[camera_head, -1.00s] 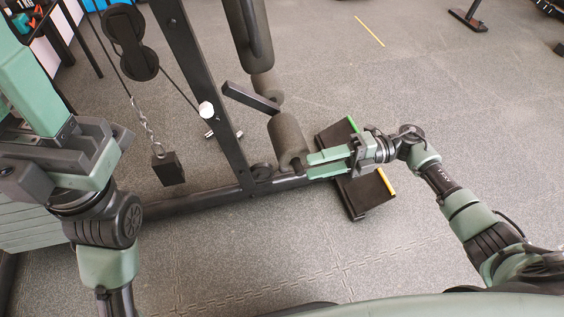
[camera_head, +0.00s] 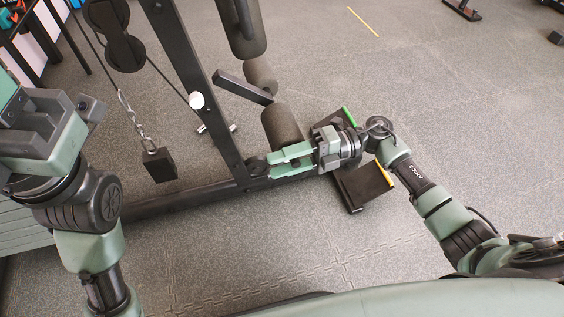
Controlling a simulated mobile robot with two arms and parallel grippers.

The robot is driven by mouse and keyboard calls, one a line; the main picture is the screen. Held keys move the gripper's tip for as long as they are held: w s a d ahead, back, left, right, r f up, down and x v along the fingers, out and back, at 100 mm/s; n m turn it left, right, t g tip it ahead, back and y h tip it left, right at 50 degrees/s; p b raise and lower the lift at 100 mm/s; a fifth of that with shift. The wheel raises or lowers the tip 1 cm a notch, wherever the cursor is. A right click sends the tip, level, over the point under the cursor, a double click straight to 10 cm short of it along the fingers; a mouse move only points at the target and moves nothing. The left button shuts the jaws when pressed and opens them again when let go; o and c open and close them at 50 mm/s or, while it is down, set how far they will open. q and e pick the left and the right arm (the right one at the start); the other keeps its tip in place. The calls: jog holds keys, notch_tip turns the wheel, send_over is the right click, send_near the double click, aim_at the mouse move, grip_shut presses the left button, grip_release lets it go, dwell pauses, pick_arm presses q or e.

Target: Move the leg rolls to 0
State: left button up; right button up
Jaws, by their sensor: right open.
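The leg rolls are dark grey foam cylinders on the gym machine's black frame. The lower roll (camera_head: 282,124) is near the picture's middle, and a smaller roll part (camera_head: 260,75) shows behind it, beyond a black bar. My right gripper (camera_head: 272,167) is open, pointing left, at the near end of the lower roll. Its green fingers overlap that end in the picture; I cannot tell whether they touch it. My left gripper (camera_head: 12,100) is at the left edge, away from the rolls. Its fingertips are cut off, so its opening is hidden.
The black upright (camera_head: 195,75) and floor beam (camera_head: 180,203) of the machine stand left of my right gripper. A black weight block (camera_head: 159,164) hangs on a chain. A black footplate (camera_head: 362,185) with green and yellow edges lies beneath my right wrist. Grey floor is free in front.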

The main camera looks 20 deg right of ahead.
grip_shut()
jog(key=shift+w+r, duration=0.1)
dwell(1.2)
